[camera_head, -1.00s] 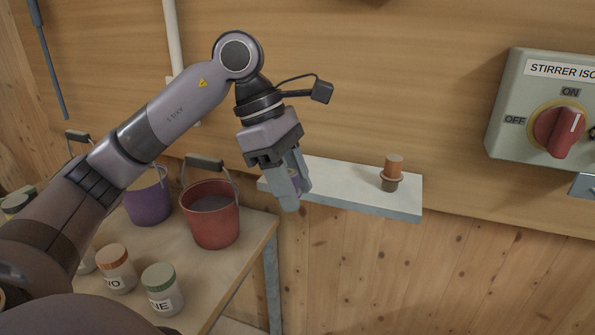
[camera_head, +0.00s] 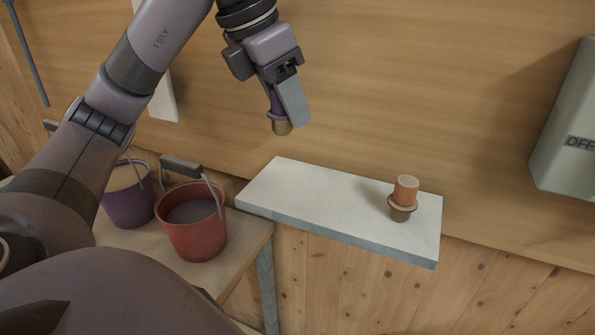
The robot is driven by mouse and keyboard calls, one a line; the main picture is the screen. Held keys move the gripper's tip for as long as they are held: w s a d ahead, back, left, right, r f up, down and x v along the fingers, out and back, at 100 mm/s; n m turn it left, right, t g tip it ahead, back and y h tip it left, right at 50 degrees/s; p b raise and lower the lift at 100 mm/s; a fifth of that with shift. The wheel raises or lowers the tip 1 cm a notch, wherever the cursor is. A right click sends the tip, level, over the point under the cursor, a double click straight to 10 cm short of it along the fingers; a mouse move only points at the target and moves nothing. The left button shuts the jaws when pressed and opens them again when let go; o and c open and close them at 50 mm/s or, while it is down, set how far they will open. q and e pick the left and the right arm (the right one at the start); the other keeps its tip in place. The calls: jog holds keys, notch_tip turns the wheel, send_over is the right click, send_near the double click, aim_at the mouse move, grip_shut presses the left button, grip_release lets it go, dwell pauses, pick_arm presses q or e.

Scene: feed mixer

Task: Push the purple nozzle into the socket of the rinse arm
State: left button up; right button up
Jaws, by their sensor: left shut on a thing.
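The purple nozzle (camera_head: 279,119) is in my left gripper (camera_head: 288,110), which is shut on it. The nozzle has a purple body and a brownish lower end that points down. The gripper holds it in the air, above and behind the left part of a white shelf; fingers hide part of the nozzle. An orange nozzle (camera_head: 405,195) with a brown lower part stands upright on the shelf's right side. The rinse arm and its socket are not in view. My right gripper is not in view.
The white shelf (camera_head: 310,200) is bare on its left and middle. A red bucket (camera_head: 193,238) and a purple bucket (camera_head: 128,205) stand on a wooden table (camera_head: 140,250) at the left. A grey-green switch box (camera_head: 568,150) is on the wooden wall at the right.

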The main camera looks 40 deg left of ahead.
aim_at(288, 131)
pick_arm(q)
jog(key=shift+w+a, duration=0.15)
jog(key=shift+w, duration=0.15)
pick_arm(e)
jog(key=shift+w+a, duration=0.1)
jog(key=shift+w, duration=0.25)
pick_arm(q)
jog(key=shift+s+r, duration=0.1)
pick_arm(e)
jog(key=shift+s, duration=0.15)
pick_arm(q)
notch_tip(288, 131, down, 5)
jog(key=shift+f+b, duration=0.1)
jog(key=shift+b, duration=0.55)
jog(key=shift+f, duration=2.25)
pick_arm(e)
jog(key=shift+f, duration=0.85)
pick_arm(q)
jog(key=shift+f, duration=0.1)
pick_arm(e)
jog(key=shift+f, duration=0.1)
